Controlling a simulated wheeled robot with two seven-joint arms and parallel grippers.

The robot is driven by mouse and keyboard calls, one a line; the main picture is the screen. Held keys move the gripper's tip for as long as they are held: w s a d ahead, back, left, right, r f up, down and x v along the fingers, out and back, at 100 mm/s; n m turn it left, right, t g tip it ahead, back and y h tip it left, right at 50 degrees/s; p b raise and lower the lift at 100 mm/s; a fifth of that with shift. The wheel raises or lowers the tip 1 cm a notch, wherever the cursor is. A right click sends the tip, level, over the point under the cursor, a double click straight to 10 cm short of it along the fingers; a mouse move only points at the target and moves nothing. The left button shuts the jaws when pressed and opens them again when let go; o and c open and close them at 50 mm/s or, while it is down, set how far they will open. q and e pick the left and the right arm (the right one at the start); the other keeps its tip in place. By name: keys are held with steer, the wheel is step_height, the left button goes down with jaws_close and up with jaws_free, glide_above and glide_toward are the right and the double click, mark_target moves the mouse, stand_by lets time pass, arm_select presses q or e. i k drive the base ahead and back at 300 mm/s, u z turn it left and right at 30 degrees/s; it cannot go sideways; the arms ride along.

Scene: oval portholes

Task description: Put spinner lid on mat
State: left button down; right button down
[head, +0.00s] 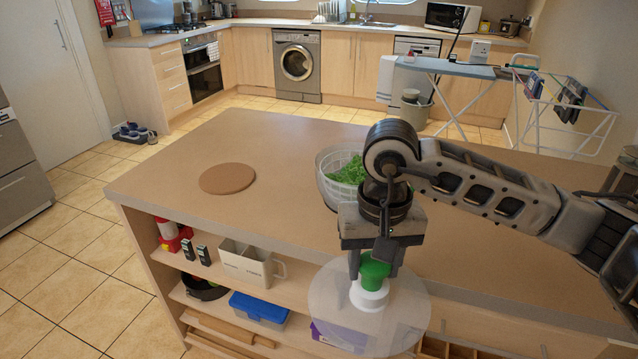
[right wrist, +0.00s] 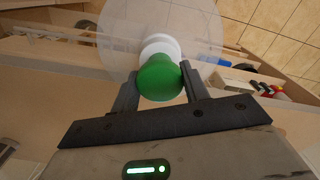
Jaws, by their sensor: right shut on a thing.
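The spinner lid (head: 329,312) is a clear round disc with a white hub and a green knob. My right gripper (head: 374,268) is shut on the green knob and holds the lid in front of the island's near edge, over the shelf side. In the right wrist view the lid (right wrist: 203,30) hangs beyond the fingers, and the green knob sits between the two fingertips (right wrist: 161,84). The mat (head: 227,178) is a round brown disc lying flat and bare on the island top, left of the gripper. My left gripper is not in view.
The spinner bowl (head: 325,186) with green leaves stands on the island, partly hidden by my right arm. The island top (head: 275,215) is clear between bowl and mat. Open shelves below hold a white mug-like container (head: 245,262) and a blue box (head: 258,308).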

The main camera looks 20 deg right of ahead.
mark_target(227, 177)
steer(key=u, duration=1.85)
steer(key=i, duration=2.15)
steer(key=z, duration=2.05)
